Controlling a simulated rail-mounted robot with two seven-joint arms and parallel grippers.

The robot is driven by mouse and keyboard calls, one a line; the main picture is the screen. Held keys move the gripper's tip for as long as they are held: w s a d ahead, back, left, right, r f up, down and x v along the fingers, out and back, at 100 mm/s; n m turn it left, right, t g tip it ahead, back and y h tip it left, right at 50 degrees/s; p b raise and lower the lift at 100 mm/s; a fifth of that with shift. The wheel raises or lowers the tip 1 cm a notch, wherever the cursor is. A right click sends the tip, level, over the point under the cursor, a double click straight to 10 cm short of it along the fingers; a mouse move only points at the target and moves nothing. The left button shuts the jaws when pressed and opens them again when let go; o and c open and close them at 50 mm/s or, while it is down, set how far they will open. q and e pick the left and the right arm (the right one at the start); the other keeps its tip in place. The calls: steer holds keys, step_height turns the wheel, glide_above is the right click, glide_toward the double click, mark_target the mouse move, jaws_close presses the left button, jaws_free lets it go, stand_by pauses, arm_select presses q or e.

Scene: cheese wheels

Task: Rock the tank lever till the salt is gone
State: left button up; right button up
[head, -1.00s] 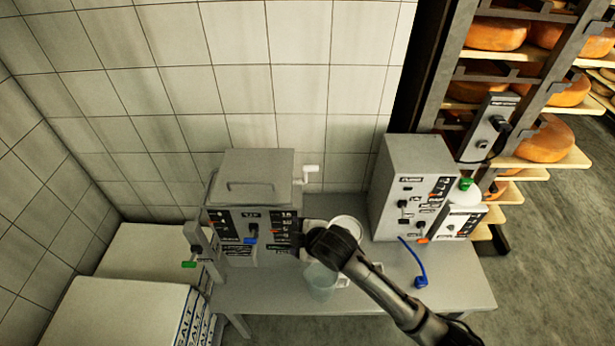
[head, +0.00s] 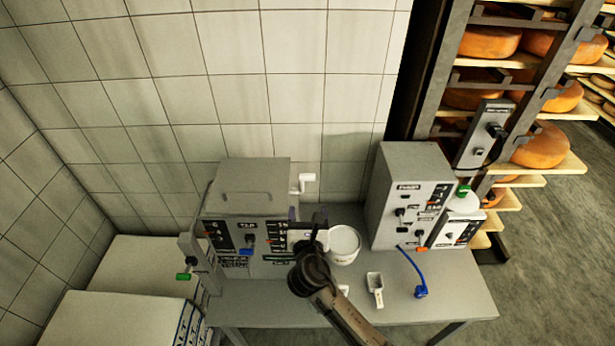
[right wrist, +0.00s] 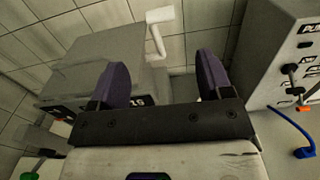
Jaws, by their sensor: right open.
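The tank (head: 247,190) is a grey box with a handled lid and a dark front panel, standing on the table. A white lever (head: 307,180) sticks up at its right side, near the tiled wall. My right gripper (head: 308,215) is open and empty, just below and in front of the lever in the head view. In the right wrist view the lever (right wrist: 157,30) stands ahead of the two purple fingers (right wrist: 163,82), slightly left of the middle between them, and apart from them. No salt inside the tank can be seen; the lid is shut. My left gripper is not in view.
A white tub (head: 345,246) stands right beside my right gripper. A white scoop (head: 375,288) lies on the table (head: 455,290). A grey control box (head: 405,190) with a blue cord stands to the right. Salt sacks (head: 110,318) are at the left, cheese racks at the right.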

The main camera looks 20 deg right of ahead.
mark_target(307, 179)
steer(key=x, duration=1.2)
steer(key=shift+w+d, duration=0.1)
steer(key=shift+w, duration=0.1)
steer(key=shift+w+d+b, duration=0.3)
steer(key=shift+w+b, duration=0.05)
steer(key=shift+w, duration=0.25)
